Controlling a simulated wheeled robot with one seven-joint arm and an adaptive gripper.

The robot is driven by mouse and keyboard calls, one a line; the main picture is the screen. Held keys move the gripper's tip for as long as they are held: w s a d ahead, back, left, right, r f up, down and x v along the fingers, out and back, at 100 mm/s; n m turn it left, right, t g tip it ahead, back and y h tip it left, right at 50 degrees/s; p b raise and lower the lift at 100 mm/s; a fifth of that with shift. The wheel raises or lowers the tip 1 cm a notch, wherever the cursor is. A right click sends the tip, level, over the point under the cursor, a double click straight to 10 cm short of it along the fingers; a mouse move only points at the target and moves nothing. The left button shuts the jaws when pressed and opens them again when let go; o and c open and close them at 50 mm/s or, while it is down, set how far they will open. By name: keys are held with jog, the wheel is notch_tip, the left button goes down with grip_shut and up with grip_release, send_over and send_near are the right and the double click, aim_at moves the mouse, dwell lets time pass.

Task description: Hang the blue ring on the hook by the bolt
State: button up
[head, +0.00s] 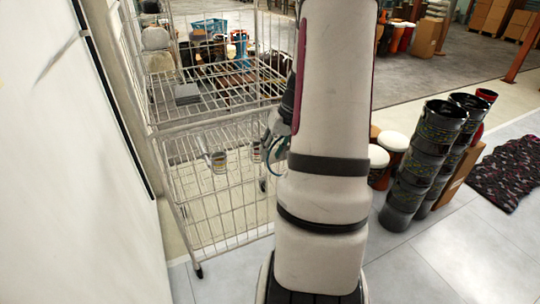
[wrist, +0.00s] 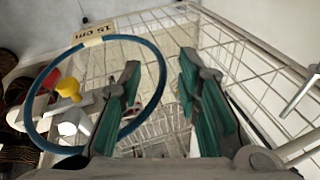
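The blue ring (wrist: 154,58) shows large in the wrist view, with a small pale tag marked "15 cm" at its top. My gripper (wrist: 160,75) has its two teal fingers apart, with a clear gap between them. The left finger overlaps the inside of the ring's outline; I cannot tell whether it passes through the ring. A yellow knob (wrist: 68,88) and white hook-like parts (wrist: 72,124) show within or across the ring's left side. I cannot make out which hook is by the bolt. In the head view my arm mostly hides the gripper.
A white wire cage shelf (head: 225,215) stands left of my arm, and its mesh (wrist: 235,60) is close in the wrist view. A white wall is at far left. Stacked black drums (head: 425,150) stand at right; tiled floor is clear before them.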

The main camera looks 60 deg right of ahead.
jog(key=v, duration=1)
jog(key=shift+f, duration=0.1)
jog(key=w+a+r+n+g, duration=0.15)
jog(key=a+r, duration=0.25)
jog(key=a, duration=0.8)
jog(key=w+a+r+n, duration=0.1)
jog(key=a+r+n, duration=0.3)
jog(key=a, duration=0.7)
jog(key=s+a+n+h, duration=0.1)
jog(key=s+a+n, duration=0.2)
jog(key=s+a, duration=1.15)
notch_tip(320, 180, up, 14)
jog(key=t+p, duration=0.2)
jog(key=p, duration=1)
